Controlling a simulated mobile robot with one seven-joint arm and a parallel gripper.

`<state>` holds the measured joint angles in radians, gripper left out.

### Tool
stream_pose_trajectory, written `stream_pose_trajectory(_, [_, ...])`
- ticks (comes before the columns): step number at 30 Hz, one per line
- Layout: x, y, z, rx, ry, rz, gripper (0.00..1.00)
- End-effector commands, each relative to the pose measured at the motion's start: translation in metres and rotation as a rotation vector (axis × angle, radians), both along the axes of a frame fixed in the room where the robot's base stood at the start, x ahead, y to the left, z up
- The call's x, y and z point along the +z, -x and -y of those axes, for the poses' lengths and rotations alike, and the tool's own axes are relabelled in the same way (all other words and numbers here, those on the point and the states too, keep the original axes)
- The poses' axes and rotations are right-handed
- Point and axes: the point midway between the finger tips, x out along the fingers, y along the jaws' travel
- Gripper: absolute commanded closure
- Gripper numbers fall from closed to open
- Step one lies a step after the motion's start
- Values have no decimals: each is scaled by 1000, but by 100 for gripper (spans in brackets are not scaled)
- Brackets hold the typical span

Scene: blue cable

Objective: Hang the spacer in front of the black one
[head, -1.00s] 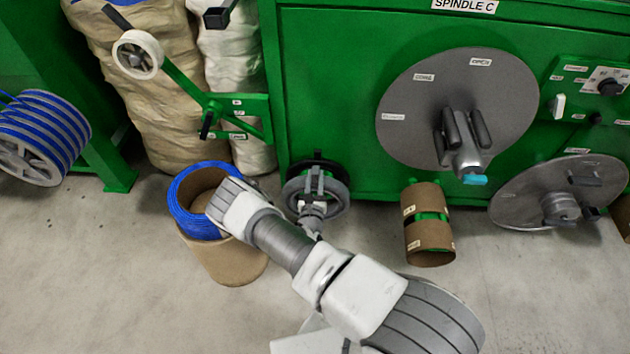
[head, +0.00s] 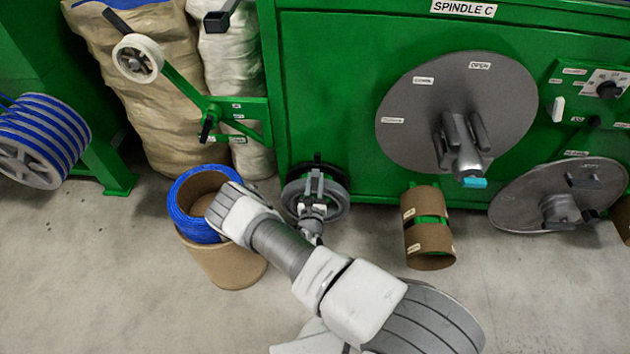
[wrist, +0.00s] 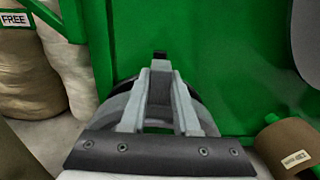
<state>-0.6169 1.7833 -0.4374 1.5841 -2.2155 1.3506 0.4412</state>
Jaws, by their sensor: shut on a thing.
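My gripper (head: 315,180) is shut on a grey ring-shaped spacer (head: 341,205), held upright in front of the green machine's lower left panel. In the wrist view the fingers (wrist: 160,75) cover the middle of the spacer (wrist: 116,108), and its grey rim shows on both sides. A black ring-like piece (head: 335,167) shows just behind the top of the grey spacer, against the panel. A small dark tip (wrist: 160,56) shows above the fingers in the wrist view. The fingers hide whatever bears the black piece, and I cannot tell whether the two rings touch.
A brown cardboard tube (head: 430,245) is to the right. The large grey disc (head: 410,130) of spindle C is above right. Open floor lies in front.

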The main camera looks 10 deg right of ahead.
Motion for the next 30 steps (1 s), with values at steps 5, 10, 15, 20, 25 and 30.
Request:
stream_pose_trajectory(5, [1,-3,1,0,0,2,100])
stream_pose_trajectory(10, [1,-5,1,0,0,2,100])
stream_pose_trajectory(15, [1,-7,2,1,0,3,100])
stream_pose_trajectory(20, [1,-9,2,1,1,3,100])
stream_pose_trajectory(25, [1,-11,3,1,1,3,100])
stream_pose_trajectory(30, [1,-13,4,1,1,3,100])
